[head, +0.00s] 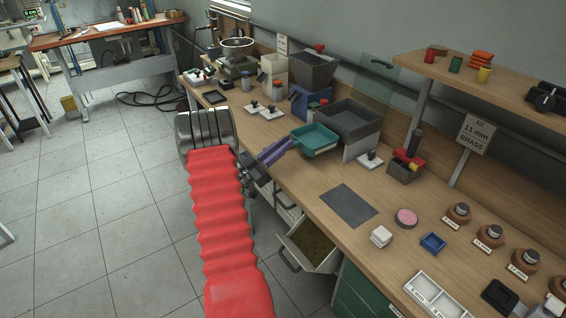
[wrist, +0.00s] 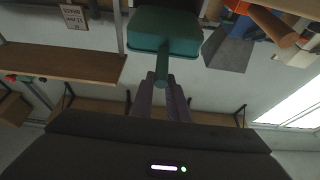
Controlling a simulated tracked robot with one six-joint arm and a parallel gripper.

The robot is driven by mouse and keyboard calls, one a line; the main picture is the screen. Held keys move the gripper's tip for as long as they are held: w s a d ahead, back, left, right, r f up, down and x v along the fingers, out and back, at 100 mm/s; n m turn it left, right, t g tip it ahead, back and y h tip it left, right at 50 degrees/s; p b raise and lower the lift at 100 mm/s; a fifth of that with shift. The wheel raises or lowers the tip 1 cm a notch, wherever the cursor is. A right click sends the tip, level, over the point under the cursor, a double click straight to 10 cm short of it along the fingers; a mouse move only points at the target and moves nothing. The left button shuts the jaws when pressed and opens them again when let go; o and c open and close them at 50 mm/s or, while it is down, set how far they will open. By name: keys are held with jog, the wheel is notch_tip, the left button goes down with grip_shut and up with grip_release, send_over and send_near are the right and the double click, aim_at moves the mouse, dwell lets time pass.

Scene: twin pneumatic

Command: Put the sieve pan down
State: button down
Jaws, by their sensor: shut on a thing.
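The sieve pan (head: 316,139) is a teal rectangular pan with a short handle. In the head view it is over the bench, just left of a large grey bin. In the wrist view the pan (wrist: 165,35) is at the top, with its handle pointing down to my fingers. My gripper (head: 290,143) has purple fingers and comes from the left, over the bench's front edge. In the wrist view my gripper (wrist: 163,80) is shut on the handle. I cannot tell whether the pan touches anything below it.
The grey bin (head: 352,118) stands right of the pan, and a blue-based hopper (head: 311,75) stands behind it. A flat dark mat (head: 348,205) lies on the bench nearer me. A pink disc (head: 405,218) and white blocks (head: 381,237) are beside it. An open drawer (head: 310,247) sticks out below.

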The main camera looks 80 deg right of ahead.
jog(key=shift+f, duration=1.6)
jog(key=shift+f, duration=2)
jog(key=c, duration=1.7)
grip_release()
jog(key=v, duration=1.2)
jog(key=shift+w, duration=0.1)
